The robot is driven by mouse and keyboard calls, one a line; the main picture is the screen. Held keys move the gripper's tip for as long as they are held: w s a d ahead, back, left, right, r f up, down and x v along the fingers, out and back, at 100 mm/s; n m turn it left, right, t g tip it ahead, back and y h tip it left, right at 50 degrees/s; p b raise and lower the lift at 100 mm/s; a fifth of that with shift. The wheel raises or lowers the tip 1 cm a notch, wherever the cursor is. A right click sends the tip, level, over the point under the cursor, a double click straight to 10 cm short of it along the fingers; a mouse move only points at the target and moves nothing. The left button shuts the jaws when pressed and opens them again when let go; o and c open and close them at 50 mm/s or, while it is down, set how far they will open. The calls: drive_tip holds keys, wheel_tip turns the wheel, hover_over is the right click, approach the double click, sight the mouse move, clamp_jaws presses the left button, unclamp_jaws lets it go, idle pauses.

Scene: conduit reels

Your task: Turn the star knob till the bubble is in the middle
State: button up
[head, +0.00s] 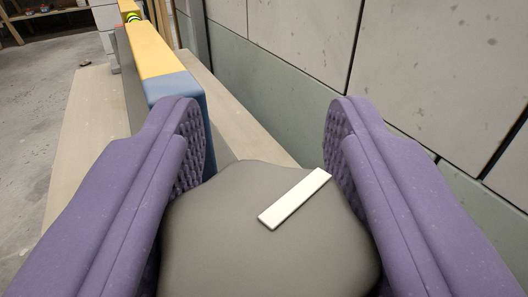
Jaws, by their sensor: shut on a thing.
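The star knob (235,235) is a dark grey rounded shape with a white bar mark (294,200) on its face, slanting up to the right. My gripper (264,160) has two purple fingers with bumpy inner pads, one on each side of the knob. It is shut on the knob, whose lower part runs out of the picture. A yellow level (158,52) with a blue end stands beyond the left finger. Its vial (133,16) shows small and green at the far end. The bubble is too small to make out.
A pale board or bench top (92,125) runs away under the level. A grey panelled wall (430,70) stands close on the right. Concrete floor (40,90) is open on the left, with a shelf (45,20) far off.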

drive_tip(key=shift+a+n+y, duration=0.1)
drive_tip(key=shift+n+y, duration=0.3)
drive_tip(key=shift+y, duration=0.2)
drive_tip(key=o, duration=1.1)
drive_tip(key=shift+c, duration=0.2)
drive_tip(key=s+p, duration=0.3)
drive_tip(key=s, duration=0.4)
drive_tip(key=shift+s+d, duration=0.4)
drive_tip(key=shift+f, duration=0.1)
